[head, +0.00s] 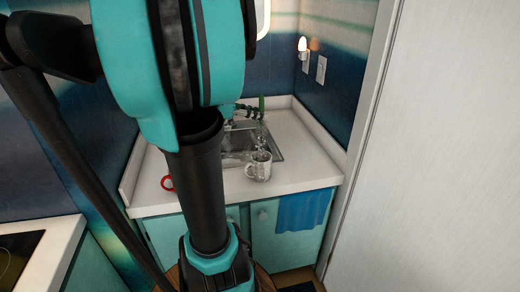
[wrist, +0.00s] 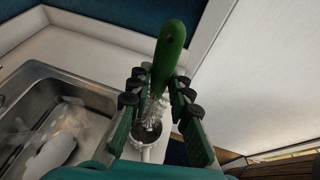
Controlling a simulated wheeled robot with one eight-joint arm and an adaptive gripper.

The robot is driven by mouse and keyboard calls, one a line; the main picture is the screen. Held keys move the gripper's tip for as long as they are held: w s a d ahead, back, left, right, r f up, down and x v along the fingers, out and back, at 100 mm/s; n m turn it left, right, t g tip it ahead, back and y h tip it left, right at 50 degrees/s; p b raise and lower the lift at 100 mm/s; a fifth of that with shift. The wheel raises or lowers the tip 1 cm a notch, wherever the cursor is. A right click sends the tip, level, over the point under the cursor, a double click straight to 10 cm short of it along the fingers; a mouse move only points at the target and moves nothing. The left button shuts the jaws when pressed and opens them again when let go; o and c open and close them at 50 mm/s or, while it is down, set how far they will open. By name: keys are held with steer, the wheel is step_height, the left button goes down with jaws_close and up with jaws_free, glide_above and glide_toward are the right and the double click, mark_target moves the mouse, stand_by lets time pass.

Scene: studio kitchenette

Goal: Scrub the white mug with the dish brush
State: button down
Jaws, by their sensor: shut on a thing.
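The white mug (head: 258,168) stands upright on the counter at the front edge of the sink. It is partly seen in the wrist view (wrist: 148,152), below my gripper. The dish brush has a green handle (wrist: 171,48) and pale bristles (wrist: 153,108). In the head view its handle (head: 262,103) points up and its bristles are at the mug's mouth. My gripper (wrist: 160,82) is shut on the brush, with its fingers on either side. In the wrist view the bristle end reaches down into the mug's dark opening; how deep I cannot tell.
The metal sink (wrist: 92,98) lies left of the mug in the wrist view, with pale dishes (wrist: 50,152) in it. A red ring-shaped thing (head: 167,183) lies on the counter (head: 310,165). A blue towel (head: 302,211) hangs in front. A wall closes the right side.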

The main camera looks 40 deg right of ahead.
mark_target(259, 141)
steer(key=shift+w+d+r+n+y, duration=0.15)
steer(key=shift+w+d+r+y, duration=0.15)
steer(key=shift+r, duration=0.5)
steer(key=shift+w+d+r+n+y, duration=0.1)
steer(key=shift+d+r+n+y, duration=0.2)
steer(key=shift+r, duration=0.45)
steer(key=shift+f, duration=6.65)
steer(key=shift+f, duration=0.65)
steer(key=shift+d, duration=0.1)
